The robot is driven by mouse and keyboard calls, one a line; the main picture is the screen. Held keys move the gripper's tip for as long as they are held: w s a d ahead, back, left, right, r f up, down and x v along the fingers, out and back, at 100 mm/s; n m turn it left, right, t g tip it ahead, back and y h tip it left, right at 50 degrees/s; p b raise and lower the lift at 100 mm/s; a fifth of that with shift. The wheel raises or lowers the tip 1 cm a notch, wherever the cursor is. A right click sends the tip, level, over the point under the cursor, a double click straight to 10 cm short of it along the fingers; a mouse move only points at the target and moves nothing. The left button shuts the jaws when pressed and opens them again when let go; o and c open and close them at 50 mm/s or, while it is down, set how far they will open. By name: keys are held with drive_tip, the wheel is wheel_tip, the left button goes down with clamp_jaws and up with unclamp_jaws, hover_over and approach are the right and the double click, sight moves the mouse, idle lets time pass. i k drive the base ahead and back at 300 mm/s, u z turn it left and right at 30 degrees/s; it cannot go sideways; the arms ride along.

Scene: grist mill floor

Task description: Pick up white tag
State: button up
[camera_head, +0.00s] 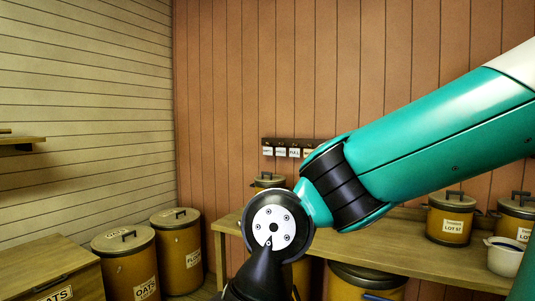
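Several small white tags hang in a row from a dark rail (290,142) on the brown plank wall, above the back of the wooden bench. The leftmost white tag (267,151), a second (281,152) and a third (294,152) are plain to see. The tag at the right end is partly covered by my teal arm. Their print is too small to read. My arm reaches across from the right, and its black wrist end points down at the bottom middle. My gripper's fingers are not visible in this view.
A wooden bench (400,236) runs along the back wall. On it stand lidded canisters (451,219) and a white pot (504,257) at the right. Lidded bins (128,266) stand at the left, near an oats chest (50,272). A bin (365,282) is under the bench.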

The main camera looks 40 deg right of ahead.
sight(280, 152)
drive_tip(key=u, duration=0.2)
drive_tip(key=i, duration=2.85)
drive_tip(key=z, duration=1.6)
drive_tip(key=i, duration=1)
drive_tip(key=z, duration=0.8)
